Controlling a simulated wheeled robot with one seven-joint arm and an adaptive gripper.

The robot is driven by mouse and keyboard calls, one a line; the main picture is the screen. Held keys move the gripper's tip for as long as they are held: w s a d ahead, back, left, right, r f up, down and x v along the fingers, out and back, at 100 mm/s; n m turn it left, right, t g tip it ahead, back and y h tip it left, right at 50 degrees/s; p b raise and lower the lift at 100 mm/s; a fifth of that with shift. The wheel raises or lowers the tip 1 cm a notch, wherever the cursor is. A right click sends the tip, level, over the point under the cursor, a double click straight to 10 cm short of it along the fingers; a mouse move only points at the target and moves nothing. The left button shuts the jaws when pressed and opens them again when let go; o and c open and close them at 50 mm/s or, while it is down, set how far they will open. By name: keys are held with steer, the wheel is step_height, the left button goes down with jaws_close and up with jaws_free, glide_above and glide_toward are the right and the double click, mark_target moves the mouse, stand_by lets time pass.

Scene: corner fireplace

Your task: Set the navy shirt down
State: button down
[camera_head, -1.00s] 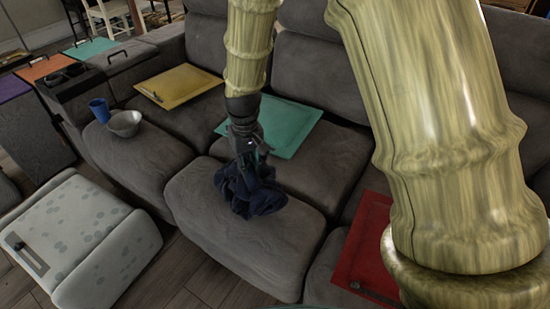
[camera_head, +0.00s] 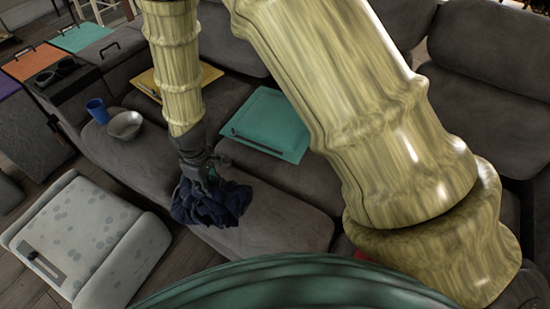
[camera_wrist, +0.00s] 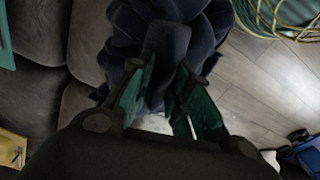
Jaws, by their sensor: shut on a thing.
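The navy shirt (camera_head: 211,203) is a crumpled dark blue bundle at the front edge of the grey sofa's seat in the head view. My gripper (camera_head: 200,172) is above it, with its fingers closed on the cloth. In the wrist view the shirt (camera_wrist: 165,45) fills the top middle, bunched between and beyond the green fingers of my gripper (camera_wrist: 166,85). I cannot tell whether the shirt's underside touches the seat.
The grey sofa (camera_head: 285,215) has bare seat to the right of the shirt. A teal tray (camera_head: 268,122), a yellow tray (camera_head: 150,84), a grey bowl (camera_head: 125,124) and a blue cup (camera_head: 97,111) rest on it. A pale spotted ottoman (camera_head: 85,235) stands at the left front.

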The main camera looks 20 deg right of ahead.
mark_target(201, 201)
steer(key=s+a+n, duration=0.1)
steer(key=s+a+n+p, duration=0.1)
steer(key=a, duration=0.1)
steer(key=shift+s+a, duration=0.15)
steer(key=shift+s, duration=0.05)
steer(key=w+d+f, duration=0.5)
steer(key=w+d, duration=0.3)
steer(key=d, duration=0.5)
steer(key=shift+w+f+p, duration=0.2)
steer(key=shift+w+p, duration=0.15)
steer(key=shift+p, duration=0.05)
steer(key=shift+f, duration=0.15)
steer(key=c, duration=1.3)
jaws_free()
step_height(201, 201, up, 12)
steer(key=shift+r, duration=0.2)
